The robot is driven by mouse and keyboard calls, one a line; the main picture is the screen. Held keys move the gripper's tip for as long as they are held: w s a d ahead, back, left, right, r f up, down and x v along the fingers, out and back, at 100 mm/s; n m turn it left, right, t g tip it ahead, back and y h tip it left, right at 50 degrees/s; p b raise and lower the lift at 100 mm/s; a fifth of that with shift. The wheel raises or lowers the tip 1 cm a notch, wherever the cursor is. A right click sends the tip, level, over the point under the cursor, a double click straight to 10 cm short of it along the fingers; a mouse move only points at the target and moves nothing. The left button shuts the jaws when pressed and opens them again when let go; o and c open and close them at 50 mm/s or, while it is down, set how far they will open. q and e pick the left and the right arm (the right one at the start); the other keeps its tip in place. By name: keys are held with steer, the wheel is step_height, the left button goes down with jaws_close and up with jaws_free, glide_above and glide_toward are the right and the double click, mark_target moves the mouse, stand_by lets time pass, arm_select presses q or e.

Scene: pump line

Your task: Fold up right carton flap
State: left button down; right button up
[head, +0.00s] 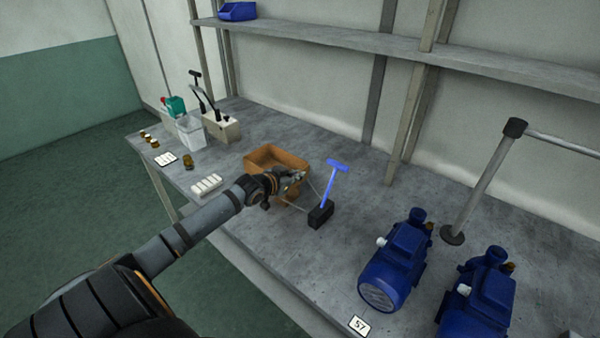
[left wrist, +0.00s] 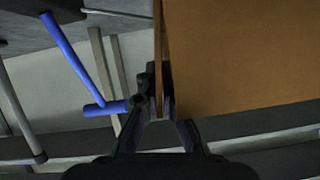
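The open brown carton (head: 262,154) stands on the grey bench, near the middle of the head view. My left gripper (head: 296,177) is at the carton's right side and covers part of it. In the left wrist view a wide brown carton panel (left wrist: 240,55) fills the upper right. A thin strip of carton flap (left wrist: 159,50) runs down between the fingertips (left wrist: 158,85) of my left gripper, which look closed on it. The flap's lower end is hidden by the fingers. My right gripper is in neither view.
A blue T-handled tool (head: 335,180) stands in a black block (head: 320,214) just right of the carton. Blue pumps (head: 395,270) stand at the right front. A white tray (head: 206,185) and a white bin (head: 190,132) are to the left. A shelf (head: 400,52) runs above.

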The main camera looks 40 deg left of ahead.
arm_select(q)
steer(key=shift+a+n+h, duration=0.4)
stand_by(0.4)
steer(key=c, duration=1.6)
jaws_free()
steer(key=shift+o, duration=0.2)
steer(key=shift+r, duration=0.4)
step_height(320, 180, up, 9)
